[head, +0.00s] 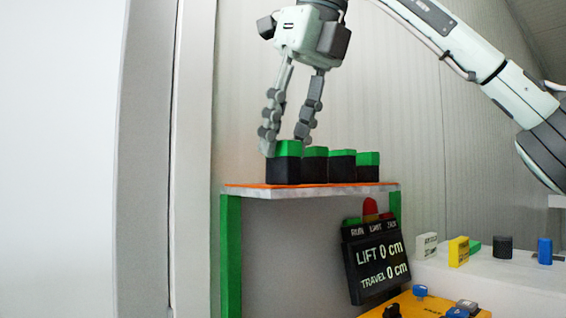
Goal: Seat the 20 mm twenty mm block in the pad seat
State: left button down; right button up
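Several black blocks with green tops stand in a row on a raised shelf (340,190). The leftmost block (284,170) is the largest in view. My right gripper (285,142) points down over this leftmost block. Its two fingers are apart, one at the block's left upper edge and one near its right upper edge. Whether they touch it I cannot tell. Small upright blocks stand on a white surface at the lower right: a white one with print (427,246), a yellow one (459,251) and a blue one (545,251). I cannot read which is 20 mm or identify the pad seat. My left gripper is out of view.
A black display (378,265) reads LIFT 0 cm and TRAVEL 0 cm, with a red lamp (370,207) above it. A yellow panel (425,305) with knobs is below. A green post (231,255) supports the shelf's left end. A black piece (503,247) stands among the small blocks.

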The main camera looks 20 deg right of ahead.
grip_shut()
jog(key=shift+r, duration=0.1)
